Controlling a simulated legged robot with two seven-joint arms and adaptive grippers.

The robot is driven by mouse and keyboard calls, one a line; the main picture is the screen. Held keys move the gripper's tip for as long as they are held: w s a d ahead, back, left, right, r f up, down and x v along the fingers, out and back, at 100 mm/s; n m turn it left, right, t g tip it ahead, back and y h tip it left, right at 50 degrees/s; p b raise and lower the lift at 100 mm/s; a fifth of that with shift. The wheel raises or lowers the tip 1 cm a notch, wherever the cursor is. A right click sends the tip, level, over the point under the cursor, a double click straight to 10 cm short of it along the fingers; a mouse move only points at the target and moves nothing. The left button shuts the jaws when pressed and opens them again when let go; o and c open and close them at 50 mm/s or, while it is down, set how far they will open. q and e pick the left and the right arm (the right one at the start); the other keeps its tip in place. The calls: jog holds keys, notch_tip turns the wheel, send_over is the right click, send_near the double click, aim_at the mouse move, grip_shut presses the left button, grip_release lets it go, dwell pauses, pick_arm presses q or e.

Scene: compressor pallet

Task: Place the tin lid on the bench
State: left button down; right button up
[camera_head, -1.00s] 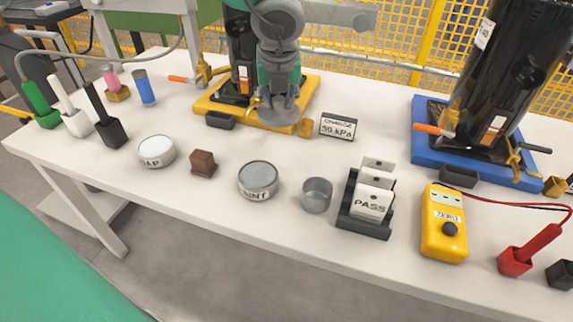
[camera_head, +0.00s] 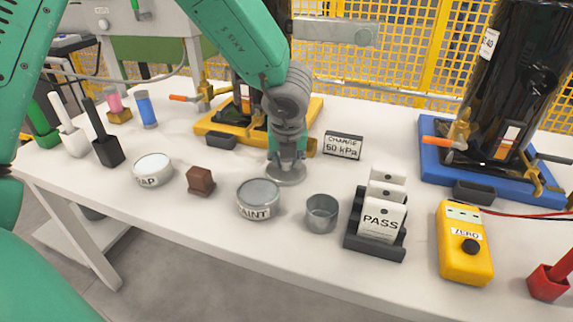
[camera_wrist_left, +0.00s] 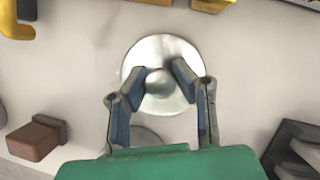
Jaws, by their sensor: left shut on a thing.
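The tin lid (camera_head: 287,176) is a round grey metal disc with a knob. My left gripper (camera_head: 287,156) points down and is shut on its knob. In the left wrist view the lid (camera_wrist_left: 160,52) lies flat between the two blue-padded fingers (camera_wrist_left: 158,82). It is low over the white bench (camera_head: 345,265), just behind the tin labelled with letters ending "INT" (camera_head: 258,198). I cannot tell whether the lid touches the bench. My right gripper is not in view.
A brown block (camera_head: 200,181) and a second tin (camera_head: 153,170) stand left of the front tin. An empty metal cup (camera_head: 321,213), a PASS card rack (camera_head: 375,238) and a yellow meter (camera_head: 465,243) stand right.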

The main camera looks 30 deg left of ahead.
aim_at(284, 180)
pick_arm(q)
jog(key=shift+a+r, duration=0.1)
jog(key=shift+a, duration=0.05)
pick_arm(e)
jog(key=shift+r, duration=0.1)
pick_arm(q)
jog(key=shift+a, duration=0.15)
jog(key=c, duration=1.3)
grip_release()
jog(key=shift+a+f, duration=0.15)
jog(key=shift+f, duration=0.1)
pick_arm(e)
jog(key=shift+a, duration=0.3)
pick_arm(q)
jog(key=shift+r, duration=0.1)
jog(key=shift+d+r, duration=0.15)
jog(key=shift+d, duration=0.05)
jog(key=shift+p+v, duration=2.25)
jog(key=shift+v, duration=3.7)
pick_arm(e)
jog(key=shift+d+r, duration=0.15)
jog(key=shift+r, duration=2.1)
pick_arm(q)
jog(key=shift+s, duration=0.1)
